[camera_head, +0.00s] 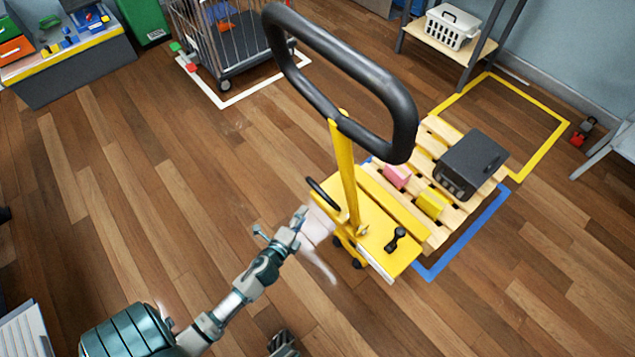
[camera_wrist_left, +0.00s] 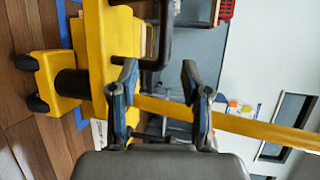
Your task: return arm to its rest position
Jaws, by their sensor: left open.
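My left arm reaches in from the lower left in the head view. Its gripper (camera_head: 302,218) is beside the yellow pallet jack (camera_head: 340,205), near its body and small black handle. A pale blur lies around the fingertips there. In the left wrist view the two fingers (camera_wrist_left: 158,75) are spread apart with nothing held between them. The jack's yellow shaft (camera_wrist_left: 265,130) passes behind the fingers, and its yellow body (camera_wrist_left: 105,40) is at the left. I cannot make out my right gripper.
A wooden pallet (camera_head: 440,125) carries a black box (camera_head: 470,165), a pink block (camera_head: 397,175) and a yellow block (camera_head: 430,204). The jack's black loop handle (camera_head: 340,70) rises high. A wire cage cart (camera_head: 222,40) stands behind.

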